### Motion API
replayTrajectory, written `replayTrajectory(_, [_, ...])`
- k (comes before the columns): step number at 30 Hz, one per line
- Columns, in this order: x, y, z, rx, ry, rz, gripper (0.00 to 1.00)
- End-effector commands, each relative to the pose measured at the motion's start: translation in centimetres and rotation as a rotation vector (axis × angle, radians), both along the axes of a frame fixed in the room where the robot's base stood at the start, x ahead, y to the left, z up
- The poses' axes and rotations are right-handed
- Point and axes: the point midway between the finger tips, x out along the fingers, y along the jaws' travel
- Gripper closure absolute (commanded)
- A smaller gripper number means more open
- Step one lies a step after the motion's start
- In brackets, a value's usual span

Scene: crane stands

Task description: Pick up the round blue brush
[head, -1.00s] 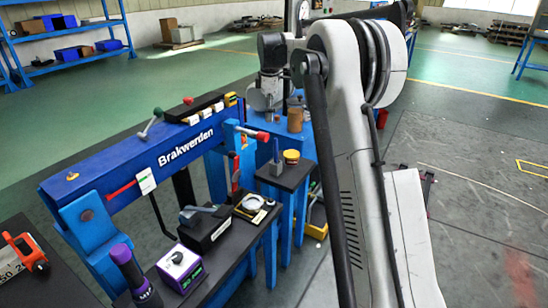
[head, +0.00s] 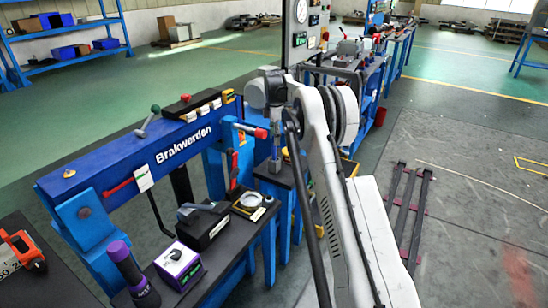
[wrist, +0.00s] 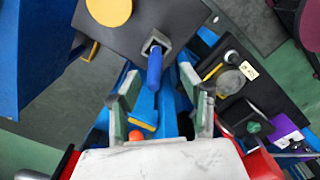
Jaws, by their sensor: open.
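The round blue brush (wrist: 155,68) shows in the wrist view as a blue cylindrical handle rising from a grey square holder. It stands on a dark stand top (wrist: 195,20). My gripper (wrist: 161,74) is open, with its two fingertips apart to the left and right of the brush handle. The handle lies in line with the gap between them; I cannot tell how far below the tips it is. In the head view my gripper hangs over the small stand, and the brush is not clearly distinguishable there.
A round yellow-topped object (wrist: 108,10) shares the stand top. A blue Brakwerden beam (head: 150,155) stands to the left in the head view. A lower dark bench (head: 215,245) in front holds a purple box (head: 178,266), a round gauge (head: 248,202) and other tools.

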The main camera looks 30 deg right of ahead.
Motion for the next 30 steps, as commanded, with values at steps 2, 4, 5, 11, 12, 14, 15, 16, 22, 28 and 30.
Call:
replayTrajectory(2, [0.0,0.0,-1.2,0.000,0.000,0.000,0.59])
replayTrajectory(4, [0.0,0.0,-1.8,0.000,0.000,0.000,0.59])
replayTrajectory(5, [0.0,0.0,-2.0,0.000,0.000,0.000,0.59])
replayTrajectory(11, [0.1,0.0,-2.8,0.000,0.000,-0.001,0.59])
replayTrajectory(12, [0.2,0.0,-3.1,0.000,0.000,-0.001,0.59])
replayTrajectory(14, [0.4,0.0,-3.8,0.000,0.000,-0.001,0.59])
replayTrajectory(15, [0.5,0.0,-4.3,0.000,0.000,-0.001,0.59])
replayTrajectory(16, [0.6,0.0,-4.8,0.000,0.000,-0.001,0.59])
replayTrajectory(22, [0.8,0.0,-7.3,0.000,0.000,-0.001,0.59])
replayTrajectory(28, [0.8,0.0,-7.4,0.000,0.000,-0.001,0.59])
replayTrajectory(30, [0.8,0.0,-7.4,0.000,0.000,-0.001,0.61])
